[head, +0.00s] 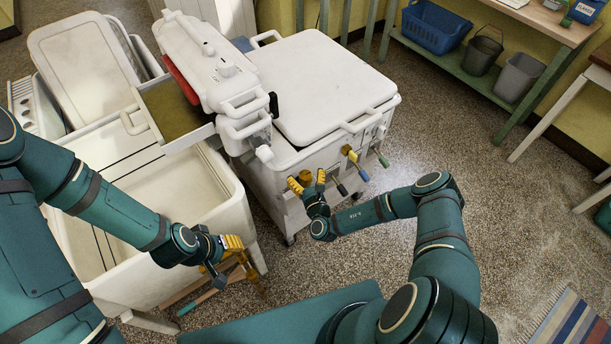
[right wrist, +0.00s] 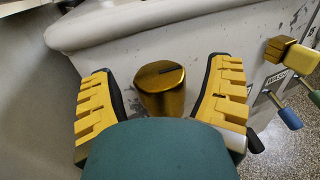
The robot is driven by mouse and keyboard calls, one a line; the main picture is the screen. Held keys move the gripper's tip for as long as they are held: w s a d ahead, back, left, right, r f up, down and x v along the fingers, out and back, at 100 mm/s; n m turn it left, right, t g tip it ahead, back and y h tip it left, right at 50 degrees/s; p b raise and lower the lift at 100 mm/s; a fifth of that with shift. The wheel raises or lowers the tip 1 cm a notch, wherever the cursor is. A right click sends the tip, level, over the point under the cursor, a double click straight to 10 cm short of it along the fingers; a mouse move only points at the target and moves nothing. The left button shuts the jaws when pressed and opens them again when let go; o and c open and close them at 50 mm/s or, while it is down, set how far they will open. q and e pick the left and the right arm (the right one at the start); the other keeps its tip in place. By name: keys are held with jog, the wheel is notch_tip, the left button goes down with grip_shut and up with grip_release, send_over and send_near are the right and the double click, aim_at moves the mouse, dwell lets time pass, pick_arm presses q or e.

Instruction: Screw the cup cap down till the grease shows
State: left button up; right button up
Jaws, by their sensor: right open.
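The brass cup cap (right wrist: 160,88), a rounded knob with a dark slot on top, stands at the white washer's side in the right wrist view. My right gripper (head: 307,181) is open, with one yellow finger on each side of the cap. Gaps show between the cap and both fingers, and my teal wrist hides the cap's lower part. In the head view the cap (head: 305,177) is small between the fingers. No grease can be made out. My left gripper (head: 234,256) hangs by the tub's front right corner; its finger spacing is unclear.
The white washer (head: 318,82) carries the wringer (head: 207,62). Brass fittings with coloured levers (head: 352,160) project just right of my right gripper. A white tub (head: 185,205) stands at left. A green shelf (head: 455,70) with bins is at back right. Open floor (head: 455,150) lies between.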

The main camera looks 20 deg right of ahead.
jog(key=s, duration=1.1)
jog(key=shift+s, duration=0.4)
